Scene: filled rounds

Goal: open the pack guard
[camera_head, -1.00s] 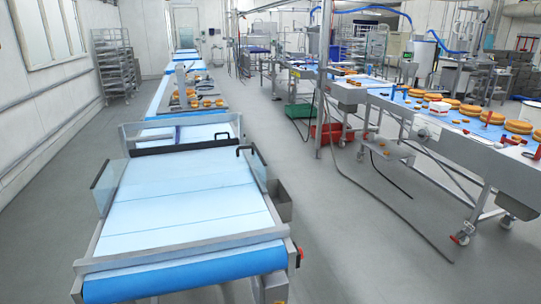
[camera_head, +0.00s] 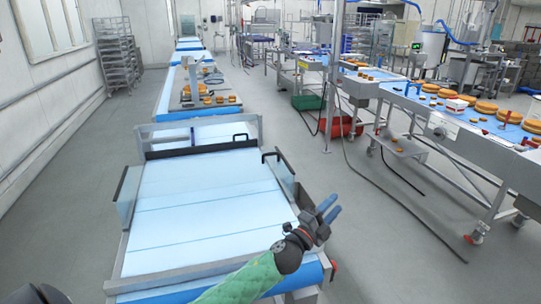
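The pack guard (camera_head: 128,194) appears to be the clear panels with black edges around the near belt. A clear panel stands at the belt's left side, another at its right side (camera_head: 283,174), and a black-edged bar (camera_head: 200,148) crosses the far end. Black handles show at the far end (camera_head: 240,136) and at the right panel (camera_head: 271,155).
The near belt (camera_head: 200,210) is bare. Behind it a further conveyor (camera_head: 207,112) carries round filled buns. At right a long table (camera_head: 450,115) bears several rounds.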

